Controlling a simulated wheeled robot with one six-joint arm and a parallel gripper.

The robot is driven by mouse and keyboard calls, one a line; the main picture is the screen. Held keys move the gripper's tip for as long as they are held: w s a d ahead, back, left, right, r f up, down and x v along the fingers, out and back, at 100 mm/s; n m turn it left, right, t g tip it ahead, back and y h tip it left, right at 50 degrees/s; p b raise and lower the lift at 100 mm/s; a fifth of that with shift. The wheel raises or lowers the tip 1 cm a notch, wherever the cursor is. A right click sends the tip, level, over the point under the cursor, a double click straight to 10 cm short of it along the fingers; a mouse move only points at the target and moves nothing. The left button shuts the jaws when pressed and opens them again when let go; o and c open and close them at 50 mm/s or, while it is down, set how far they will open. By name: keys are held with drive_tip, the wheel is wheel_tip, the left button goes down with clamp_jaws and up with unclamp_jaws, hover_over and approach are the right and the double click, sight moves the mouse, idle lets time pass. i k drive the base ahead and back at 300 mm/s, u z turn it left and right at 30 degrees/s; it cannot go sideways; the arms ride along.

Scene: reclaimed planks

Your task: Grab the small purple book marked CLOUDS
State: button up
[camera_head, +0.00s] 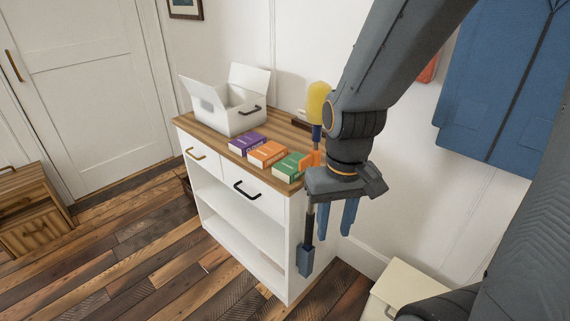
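A small purple book (247,144) lies flat near the front edge of the wooden top of a white cabinet. It is the leftmost of a row of three small books, and its lettering is too small to read. My gripper (327,240) points down in front of the cabinet's right end, to the right of the purple book and lower in the picture. Its fingers are spread, with nothing visible between them.
An orange book (268,154) and a green book (292,166) lie right of the purple one. An open white box (240,121) stands behind it. A yellow-topped object (318,102) stands near the wall. The cabinet (238,196) has black and brass handles.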

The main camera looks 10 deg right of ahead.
sight(243, 144)
drive_tip(key=u, duration=0.55)
drive_tip(key=k, duration=0.75)
drive_tip(key=u, duration=0.8)
drive_tip(key=k, duration=0.45)
drive_tip(key=u, duration=0.7)
drive_tip(key=i, duration=1.85)
drive_tip(key=z, duration=0.45)
drive_tip(key=i, duration=1.45)
drive_tip(key=z, duration=1.65)
drive_tip(key=i, duration=0.8)
drive_tip(key=z, duration=1.25)
drive_tip(key=i, duration=0.7)
